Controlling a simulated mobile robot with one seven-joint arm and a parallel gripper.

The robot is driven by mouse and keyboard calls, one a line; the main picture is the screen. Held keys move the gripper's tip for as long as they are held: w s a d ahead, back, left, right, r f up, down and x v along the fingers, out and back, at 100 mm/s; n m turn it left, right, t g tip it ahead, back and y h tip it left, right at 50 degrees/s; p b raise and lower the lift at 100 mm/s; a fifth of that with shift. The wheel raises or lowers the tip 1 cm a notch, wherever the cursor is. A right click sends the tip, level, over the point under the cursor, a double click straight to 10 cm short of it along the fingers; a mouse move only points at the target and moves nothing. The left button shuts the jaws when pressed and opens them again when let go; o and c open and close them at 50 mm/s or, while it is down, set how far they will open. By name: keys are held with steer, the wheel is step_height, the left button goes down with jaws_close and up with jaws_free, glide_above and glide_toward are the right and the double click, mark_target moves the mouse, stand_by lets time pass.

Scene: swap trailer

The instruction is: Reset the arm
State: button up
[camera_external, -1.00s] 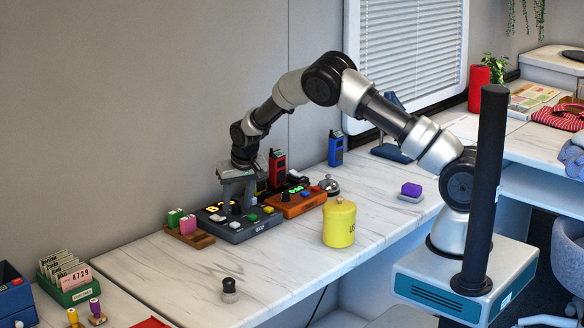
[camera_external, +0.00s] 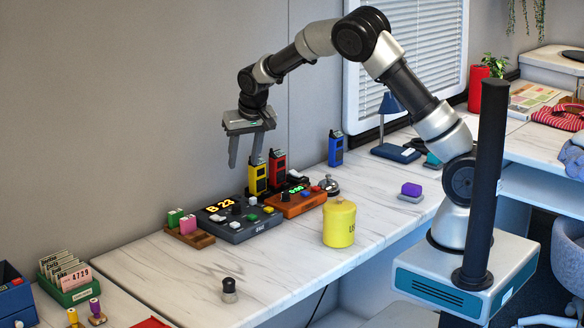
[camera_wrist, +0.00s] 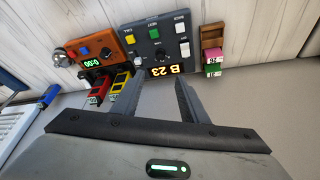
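My gripper (camera_external: 245,150) hangs above the counter near the wall in the external view, its fingers pointing down, apart and with nothing between them. In the wrist view the two fingers of my gripper (camera_wrist: 160,95) are also spread and empty. Below it is a dark grey control box (camera_external: 238,233) with an orange display reading "B 23", a knob and several buttons. The same box shows in the wrist view (camera_wrist: 160,45). My arm is raised and bent, clear of the counter.
An orange box (camera_external: 290,208) with a green display sits beside the grey one. Yellow (camera_external: 257,177), red (camera_external: 277,168) and blue (camera_external: 336,148) handheld devices stand behind. A yellow canister (camera_external: 340,222), a bell (camera_external: 330,187) and a stamp (camera_external: 229,290) stand on the counter (camera_external: 180,275).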

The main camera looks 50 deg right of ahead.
steer(key=shift+s+a+r, duration=0.1)
steer(key=shift+s+r, duration=0.05)
steer(key=shift+r, duration=0.15)
steer(key=s+d+r+n+y+p, duration=0.25)
steer(key=s+r+p, duration=0.45)
steer(key=s+r, duration=1.3)
steer(key=s+d+r+n+t+p, duration=0.1)
steer(key=s+r+p, duration=0.15)
steer(key=s, duration=0.55)
steer(key=s+d+r+n+t+p, duration=0.1)
steer(key=s+r, duration=0.2)
steer(key=s, duration=0.6)
step_height(320, 180, down, 28)
steer(key=b, duration=2.8)
steer(key=shift+s+f+h, duration=0.15)
steer(key=shift+h, duration=0.2)
